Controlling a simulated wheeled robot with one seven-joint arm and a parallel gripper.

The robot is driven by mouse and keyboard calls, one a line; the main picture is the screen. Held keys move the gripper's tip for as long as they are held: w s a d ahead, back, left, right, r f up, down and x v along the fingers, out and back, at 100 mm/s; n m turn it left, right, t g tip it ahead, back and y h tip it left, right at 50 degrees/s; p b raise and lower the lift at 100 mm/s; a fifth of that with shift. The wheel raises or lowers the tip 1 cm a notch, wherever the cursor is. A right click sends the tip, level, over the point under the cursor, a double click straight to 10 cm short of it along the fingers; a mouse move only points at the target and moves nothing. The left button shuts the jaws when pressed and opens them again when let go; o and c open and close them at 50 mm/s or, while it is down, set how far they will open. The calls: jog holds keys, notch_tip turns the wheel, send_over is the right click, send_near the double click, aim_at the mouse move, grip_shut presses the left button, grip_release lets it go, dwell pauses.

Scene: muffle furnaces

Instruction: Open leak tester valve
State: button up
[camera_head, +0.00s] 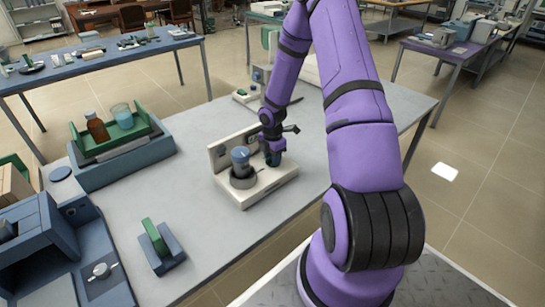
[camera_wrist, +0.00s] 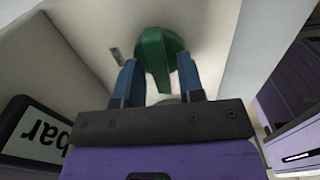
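The leak tester (camera_head: 263,188) is a cream unit with an upright back panel on the grey table. A grey-blue cylinder (camera_head: 241,160) stands on a dark ring on its base. In the wrist view, the tester's green valve handle (camera_wrist: 156,58) is a round knob with a raised bar, on a pale surface. My gripper (camera_wrist: 159,78) has its two blue fingers apart, one on each side of the green bar, with gaps visible beside it. Finger contact at the tips is unclear. In the head view, my gripper (camera_head: 273,158) is low at the tester's right side and hides the valve.
A display (camera_wrist: 35,135) reading "bar", upside down, is at the wrist view's lower left. A green tray (camera_head: 120,140) with bottles stands left on the table. A blue block with a green plate (camera_head: 160,247) stands in front. Table right of the tester is clear.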

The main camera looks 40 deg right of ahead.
grip_shut()
jog(key=shift+m, duration=0.3)
jog(key=m, duration=0.3)
jog(key=shift+w, duration=0.1)
jog(key=m, duration=0.3)
jog(key=shift+m, duration=0.3)
jog(key=m, duration=0.5)
jog(key=shift+w+d, duration=0.1)
jog(key=shift+w, duration=0.05)
jog(key=m, duration=0.5)
jog(key=shift+d, duration=0.1)
jog(key=shift+m, duration=0.5)
